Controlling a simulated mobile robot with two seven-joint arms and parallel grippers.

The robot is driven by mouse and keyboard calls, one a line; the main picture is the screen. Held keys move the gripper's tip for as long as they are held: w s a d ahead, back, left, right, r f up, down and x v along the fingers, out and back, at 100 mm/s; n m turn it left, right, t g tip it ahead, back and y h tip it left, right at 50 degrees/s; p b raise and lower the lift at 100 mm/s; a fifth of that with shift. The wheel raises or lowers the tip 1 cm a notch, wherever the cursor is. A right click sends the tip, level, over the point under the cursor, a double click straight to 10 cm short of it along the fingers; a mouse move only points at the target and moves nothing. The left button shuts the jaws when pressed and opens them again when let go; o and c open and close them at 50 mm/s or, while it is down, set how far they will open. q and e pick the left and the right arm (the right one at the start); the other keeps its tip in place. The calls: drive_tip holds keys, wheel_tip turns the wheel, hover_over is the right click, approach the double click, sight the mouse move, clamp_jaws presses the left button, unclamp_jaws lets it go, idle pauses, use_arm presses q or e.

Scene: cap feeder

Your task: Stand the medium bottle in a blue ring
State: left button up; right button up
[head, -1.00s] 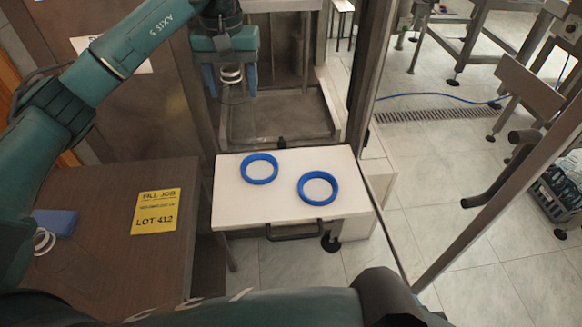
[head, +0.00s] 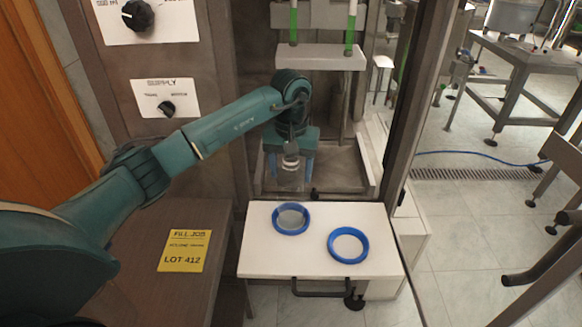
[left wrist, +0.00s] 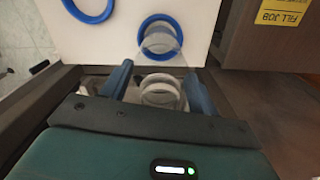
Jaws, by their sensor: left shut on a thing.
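My left gripper (head: 289,178) is shut on a clear bottle (head: 290,164). The bottle also shows between the fingers in the left wrist view (left wrist: 160,93). Two blue rings lie on the white board: the left one (head: 275,222) is just in front of the gripper, the right one (head: 332,250) is empty. In the left wrist view the bottle's clear body overlaps the near blue ring (left wrist: 142,36). The inside of that ring looks greyish in the head view. I cannot tell whether the bottle's base is inside the ring or above it. My right gripper is out of view.
The white board (head: 310,267) has a dark handle (head: 320,290) at its front. A brown bench with a yellow job card (head: 185,250) is at left. A metal machine frame stands behind the board, with an upright post (head: 400,110) at its right.

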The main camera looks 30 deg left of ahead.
use_arm(q)
drive_tip(key=shift+f, duration=0.1)
drive_tip(key=shift+f, duration=0.15)
drive_tip(key=o, duration=1.2)
drive_tip(key=shift+r, duration=0.4)
wheel_tip(320, 180, up, 12)
drive_tip(key=shift+f+b, duration=0.1)
drive_tip(key=shift+b, duration=0.45)
